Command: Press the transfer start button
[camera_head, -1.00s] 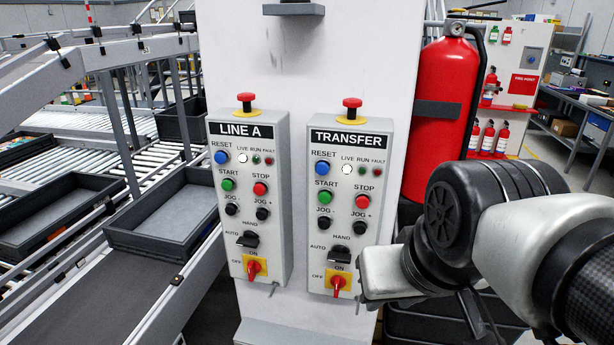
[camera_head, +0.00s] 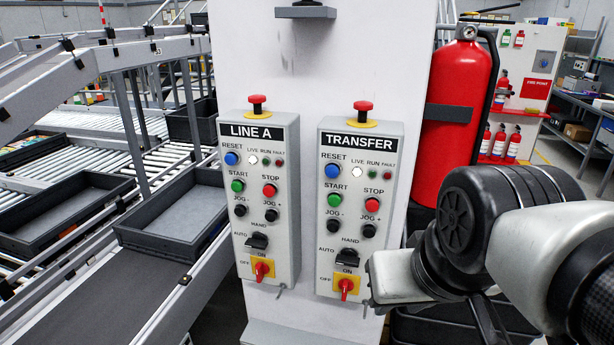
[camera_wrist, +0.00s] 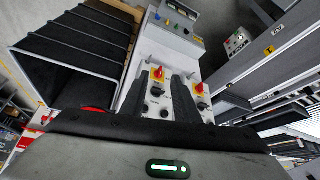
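The TRANSFER box (camera_head: 348,261) is a grey control box on the white column, right of the LINE A box (camera_head: 282,234). Its green start button (camera_head: 334,200) sits below the blue reset button (camera_head: 332,171) and left of the red stop button (camera_head: 372,205). My gripper's pale body (camera_head: 396,277) is at the box's lower right, apart from the start button; its fingers are not clear there. In the wrist view my gripper (camera_wrist: 160,84) has two dark fingers apart, with nothing between them but the box face behind. The start button is not discernible in that view.
A red emergency stop (camera_head: 363,107) tops the TRANSFER box. Its red rotary switch (camera_head: 346,286) sits low, near my gripper. A fire extinguisher (camera_head: 455,130) hangs to the right. A conveyor with grey trays (camera_head: 172,244) runs at the left.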

